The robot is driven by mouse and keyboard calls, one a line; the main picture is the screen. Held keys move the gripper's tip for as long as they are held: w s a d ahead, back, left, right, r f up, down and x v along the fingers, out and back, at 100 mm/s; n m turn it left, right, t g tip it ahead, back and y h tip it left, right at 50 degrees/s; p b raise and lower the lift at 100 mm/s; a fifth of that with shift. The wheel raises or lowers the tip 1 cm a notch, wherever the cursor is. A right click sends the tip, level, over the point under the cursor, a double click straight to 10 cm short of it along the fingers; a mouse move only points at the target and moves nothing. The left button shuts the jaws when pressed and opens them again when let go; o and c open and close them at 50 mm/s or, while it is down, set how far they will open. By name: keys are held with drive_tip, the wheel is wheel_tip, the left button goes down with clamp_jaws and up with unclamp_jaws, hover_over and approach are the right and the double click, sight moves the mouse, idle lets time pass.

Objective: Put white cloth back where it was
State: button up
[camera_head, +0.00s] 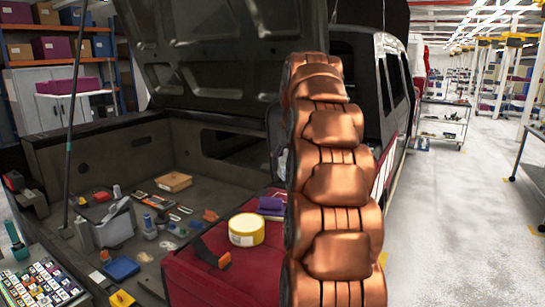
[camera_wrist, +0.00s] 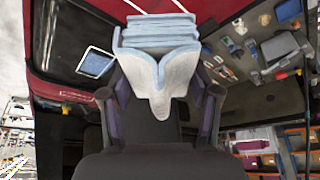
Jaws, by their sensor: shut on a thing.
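The white cloth (camera_wrist: 157,84) is in the wrist view, folded and pinched between the fingers of my gripper (camera_wrist: 160,108), with its lower end hanging to a narrow tip. A stack of folded pale blue cloth (camera_wrist: 160,32) shows just beyond it; I cannot tell whether the two touch. My gripper is shut on the white cloth. Neither the gripper nor the white cloth can be made out in the head view.
A red padded surface (camera_head: 205,280) bears a yellow tape roll (camera_head: 246,230) and a purple block (camera_head: 271,204). The vehicle bed beside it holds several tools, a grey caddy (camera_head: 115,225) and a blue tray (camera_head: 121,269). The aisle floor (camera_head: 450,220) at right is clear.

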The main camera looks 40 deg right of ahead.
drive_tip(key=shift+w, duration=0.1)
idle(0.3)
drive_tip(key=shift+s, duration=0.25)
drive_tip(key=shift+f+b, duration=0.2)
drive_tip(key=shift+b, duration=0.15)
drive_tip(key=b, duration=0.4)
hover_over(286, 197)
drive_tip(key=s, duration=0.1)
drive_tip(key=shift+s+a+f, duration=0.1)
drive_tip(key=shift+a+f, duration=0.05)
drive_tip(key=shift+f, duration=1.35)
drive_tip(key=shift+a+f, duration=0.1)
drive_tip(key=shift+f, duration=1.4)
drive_tip(key=shift+f+b, duration=0.6)
drive_tip(key=shift+f, duration=0.2)
drive_tip(key=o, duration=1.2)
